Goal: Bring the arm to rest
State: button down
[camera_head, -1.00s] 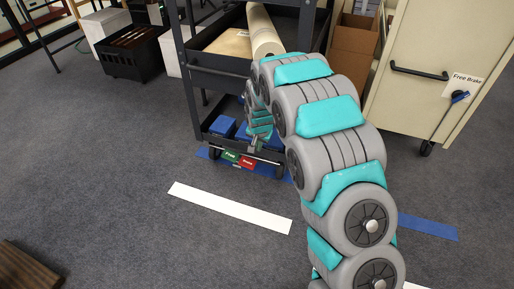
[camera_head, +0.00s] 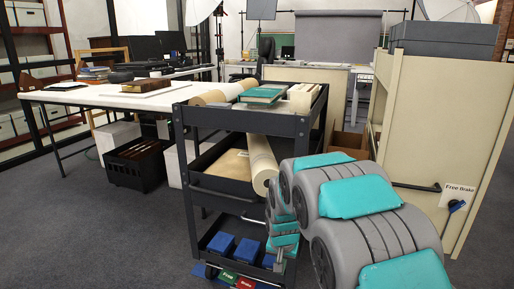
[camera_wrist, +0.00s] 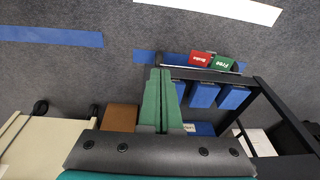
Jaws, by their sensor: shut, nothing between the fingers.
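My gripper (camera_wrist: 160,75) is shut and empty in the wrist view, its two green fingers pressed side by side. Below it in that view are grey carpet and the lower shelf of the black cart with blue boxes (camera_wrist: 203,95). In the head view my grey and teal arm reaches from the lower right to the front of the black cart (camera_head: 238,118). The gripper end is small there and partly hidden by the arm's own links. I cannot tell whether the arm touches the cart.
A beige cabinet (camera_head: 440,130) with a Free Brake sign stands close at right. A white table (camera_head: 105,97) and a black crate (camera_head: 138,165) are at left. Carpet at lower left is clear.

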jog(key=s+d+r+n+g+p, duration=0.1)
jog(key=s+r, duration=0.4)
jog(key=s, duration=0.7)
jog(key=s+d+r+n+g+p, duration=0.1)
jog(key=s+d+r, duration=0.3)
jog(key=s, duration=0.9)
jog(key=s+d+r+n+g+p, duration=0.1)
jog(key=s+d+r+g+p, duration=0.1)
jog(key=s+r, duration=0.5)
jog(key=s+d+p, duration=0.1)
jog(key=s, duration=0.5)
jog(key=shift+r+n, duration=0.3)
jog(key=shift+r, duration=0.1)
jog(key=c, duration=1.6)
grip_release()
jog(key=shift+s, duration=0.1)
